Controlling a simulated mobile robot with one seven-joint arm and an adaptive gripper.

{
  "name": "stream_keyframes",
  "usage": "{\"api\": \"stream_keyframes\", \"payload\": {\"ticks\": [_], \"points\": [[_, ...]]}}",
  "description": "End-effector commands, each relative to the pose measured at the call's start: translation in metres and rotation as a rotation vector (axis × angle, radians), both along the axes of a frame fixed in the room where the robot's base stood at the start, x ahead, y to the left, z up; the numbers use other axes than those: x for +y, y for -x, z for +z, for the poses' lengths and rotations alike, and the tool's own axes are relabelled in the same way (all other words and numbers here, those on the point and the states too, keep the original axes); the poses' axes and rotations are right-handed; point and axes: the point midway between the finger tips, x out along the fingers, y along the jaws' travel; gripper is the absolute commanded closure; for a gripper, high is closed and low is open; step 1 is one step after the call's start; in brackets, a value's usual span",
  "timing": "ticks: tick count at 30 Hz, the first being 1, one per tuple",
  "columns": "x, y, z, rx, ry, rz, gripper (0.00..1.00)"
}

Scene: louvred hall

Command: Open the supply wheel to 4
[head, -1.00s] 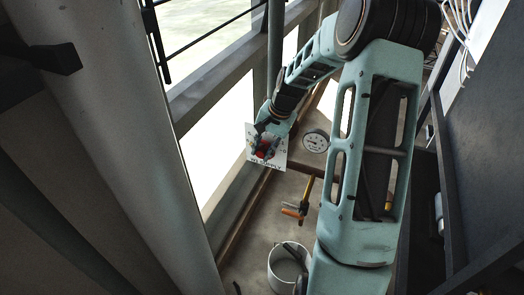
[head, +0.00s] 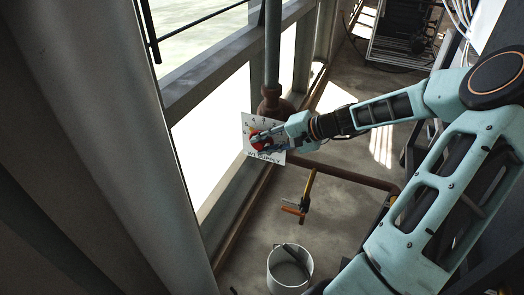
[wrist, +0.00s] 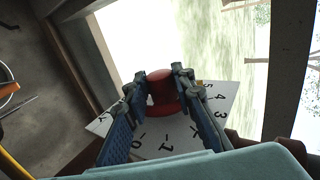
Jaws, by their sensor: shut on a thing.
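The supply wheel (head: 256,144) is a small red knob in front of a white dial plate (head: 280,157) lettered SUPPLY, with numbers around it. My gripper (head: 262,143) reaches it from the right and is shut on it. In the wrist view the red wheel (wrist: 165,92) sits between the two blue-padded fingers (wrist: 158,95). The dial plate (wrist: 180,143) there shows 0 to 5. The fingers cover part of the dial.
A brown pipe (head: 345,174) runs behind and below the plate. A yellow-and-orange tool-like thing (head: 308,190) is below it. A white bucket (head: 276,270) with something dark inside stands on the floor. A large grey column (head: 110,130) fills the left. A wheeled rack (head: 405,35) stands far back.

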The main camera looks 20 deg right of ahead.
Motion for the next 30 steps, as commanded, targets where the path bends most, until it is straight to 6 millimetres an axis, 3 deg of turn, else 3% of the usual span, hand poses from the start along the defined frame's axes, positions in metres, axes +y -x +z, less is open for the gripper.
{"api": "stream_keyframes", "payload": {"ticks": [1, 12, 30], "points": [[-0.0022, 0.0005, -0.0071, -0.028, -0.033, -0.006, 1.0], [-0.002, 0.0014, -0.0069, -0.188, -0.189, -0.002, 1.0], [-0.0009, 0.0018, -0.0051, -0.238, -0.237, 0.002, 1.0]]}}
